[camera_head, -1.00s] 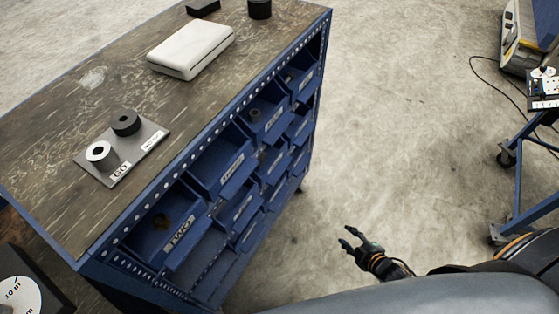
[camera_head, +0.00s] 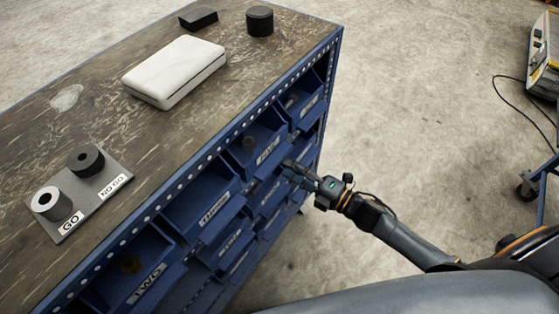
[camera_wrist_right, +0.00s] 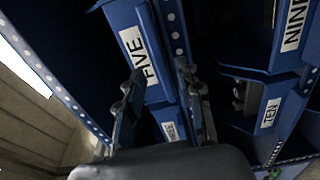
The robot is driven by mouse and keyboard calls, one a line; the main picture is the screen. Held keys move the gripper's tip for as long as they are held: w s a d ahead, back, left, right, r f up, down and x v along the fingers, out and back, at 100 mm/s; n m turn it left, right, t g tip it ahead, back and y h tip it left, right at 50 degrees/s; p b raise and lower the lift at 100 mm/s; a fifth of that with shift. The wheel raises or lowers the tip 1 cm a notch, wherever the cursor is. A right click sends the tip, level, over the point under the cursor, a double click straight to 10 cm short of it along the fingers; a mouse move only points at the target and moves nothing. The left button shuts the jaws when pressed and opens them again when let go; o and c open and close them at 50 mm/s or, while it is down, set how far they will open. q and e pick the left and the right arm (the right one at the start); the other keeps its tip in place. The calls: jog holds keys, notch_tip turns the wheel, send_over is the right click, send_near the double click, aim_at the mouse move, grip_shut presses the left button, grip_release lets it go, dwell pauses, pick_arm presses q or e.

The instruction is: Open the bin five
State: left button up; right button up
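Bin five (camera_head: 268,150) is a blue bin in the upper row of the cabinet front, its white label facing out. The label reads FIVE in the right wrist view (camera_wrist_right: 139,54). A small dark cylinder (camera_head: 248,143) sits inside the bin in the head view. My right gripper (camera_head: 289,168) is at the bin fronts, just beside the lower right of bin five's front. In the right wrist view its fingers (camera_wrist_right: 160,98) are apart with nothing held between them. I cannot tell whether a finger touches the bin. My left gripper is not in view.
Bins TWO (camera_head: 146,284), THREE (camera_head: 213,210), NINE (camera_wrist_right: 294,24) and TEN (camera_wrist_right: 270,112) are close by. The wooden top (camera_head: 100,120) of the cabinet holds a white case (camera_head: 172,72) and a GO/NO GO gauge plate (camera_head: 92,196).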

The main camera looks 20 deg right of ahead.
aim_at(279, 164)
jog(key=shift+x, duration=2.15)
jog(key=shift+c, duration=0.4)
grip_shut()
